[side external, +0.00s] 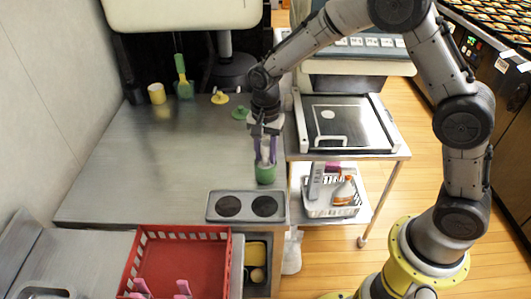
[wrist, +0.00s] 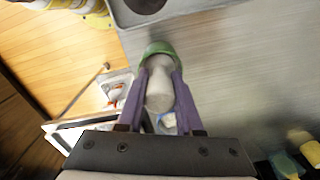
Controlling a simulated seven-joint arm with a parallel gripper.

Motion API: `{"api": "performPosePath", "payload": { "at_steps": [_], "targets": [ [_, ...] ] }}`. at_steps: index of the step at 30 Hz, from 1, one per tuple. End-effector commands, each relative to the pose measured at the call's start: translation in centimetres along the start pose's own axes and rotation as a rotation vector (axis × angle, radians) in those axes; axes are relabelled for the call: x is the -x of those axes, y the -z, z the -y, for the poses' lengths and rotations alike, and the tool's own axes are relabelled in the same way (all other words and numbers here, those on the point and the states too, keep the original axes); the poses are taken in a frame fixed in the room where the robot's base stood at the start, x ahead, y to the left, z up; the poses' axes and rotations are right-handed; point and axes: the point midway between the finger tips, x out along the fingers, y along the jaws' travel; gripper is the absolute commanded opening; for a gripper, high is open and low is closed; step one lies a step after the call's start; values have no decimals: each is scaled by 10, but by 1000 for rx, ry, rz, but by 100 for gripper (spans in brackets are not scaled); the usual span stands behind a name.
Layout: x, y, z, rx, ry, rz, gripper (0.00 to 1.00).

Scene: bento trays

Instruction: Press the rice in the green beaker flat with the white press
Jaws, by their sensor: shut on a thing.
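My gripper (side external: 266,152), with purple fingers, points down just above the green beaker (side external: 265,175) near the right edge of the steel counter. In the wrist view, my gripper (wrist: 160,88) is shut on the white press (wrist: 159,92), a pale rounded piece between the fingers. The press's far end overlaps the green beaker (wrist: 158,47), whose rim shows behind it. I cannot tell how deep the press reaches into the beaker. The rice is hidden by the press and fingers.
A grey plate with two dark round recesses (side external: 217,208) lies in front of the beaker. A red crate (side external: 180,235) is at front left. A yellow cup (side external: 157,94), a green spatula (side external: 183,88) and small yellow items (side external: 219,98) stand at the back. The left counter is clear.

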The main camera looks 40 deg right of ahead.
Motion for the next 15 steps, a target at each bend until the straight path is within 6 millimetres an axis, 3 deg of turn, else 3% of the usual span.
{"api": "performPosePath", "payload": {
  "at_steps": [15],
  "targets": [
    [30, 0, 1, 0, 3, -1, 0]
  ]
}}
